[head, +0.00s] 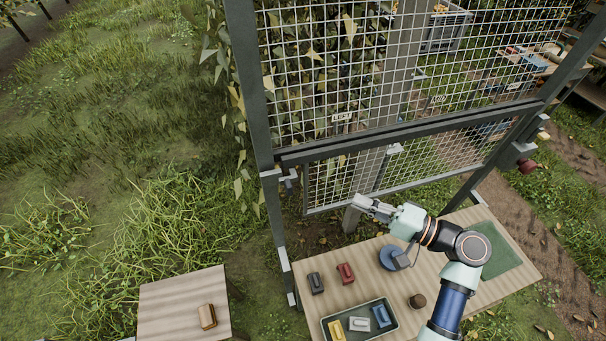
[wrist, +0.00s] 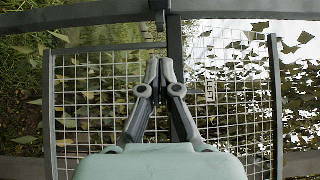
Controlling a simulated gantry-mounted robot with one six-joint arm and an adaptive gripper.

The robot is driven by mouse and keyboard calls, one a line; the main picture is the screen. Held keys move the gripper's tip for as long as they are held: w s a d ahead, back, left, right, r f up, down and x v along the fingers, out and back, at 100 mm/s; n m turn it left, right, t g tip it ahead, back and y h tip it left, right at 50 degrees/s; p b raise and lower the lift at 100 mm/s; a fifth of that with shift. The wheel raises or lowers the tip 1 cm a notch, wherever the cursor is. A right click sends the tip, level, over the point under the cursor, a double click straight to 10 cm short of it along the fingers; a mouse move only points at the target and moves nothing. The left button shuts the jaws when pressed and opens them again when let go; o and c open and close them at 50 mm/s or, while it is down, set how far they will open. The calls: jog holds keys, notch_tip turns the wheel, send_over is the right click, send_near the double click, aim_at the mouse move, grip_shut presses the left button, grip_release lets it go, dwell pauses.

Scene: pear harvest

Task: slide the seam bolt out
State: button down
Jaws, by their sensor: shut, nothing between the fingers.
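My gripper (head: 360,203) is shut and empty, in front of the lower mesh panel (head: 335,180). In the wrist view my gripper (wrist: 160,66) points at the dark bar (wrist: 175,38) between the two mesh panels. A small grey fitting (head: 288,180) sits at the left post, near the left end of the crossbar (head: 400,134). A pale fitting (head: 395,148) sits on the lower panel's top edge. I cannot tell for sure which fitting is the seam bolt. The fingertips look apart from both fittings.
A wooden table (head: 510,270) below the arm holds a tray (head: 392,332) with several small blocks, a red block (head: 345,273), a dark block (head: 315,283), a blue round item (head: 388,257) and a brown cup (head: 417,300). A smaller table (head: 165,305) stands at left. The upper mesh (head: 300,60) blocks the far side.

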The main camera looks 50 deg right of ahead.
jog(key=p, duration=0.2)
send_near(288, 179)
jog(key=w+d+f, duration=0.2)
jog(key=w, duration=0.2)
jog(key=shift+w+a+p, duration=0.35)
jog(key=shift+a, duration=0.45)
jog(key=shift+w+a+p, duration=0.3)
jog(key=shift+w+a, duration=0.1)
jog(key=shift+a, duration=0.45)
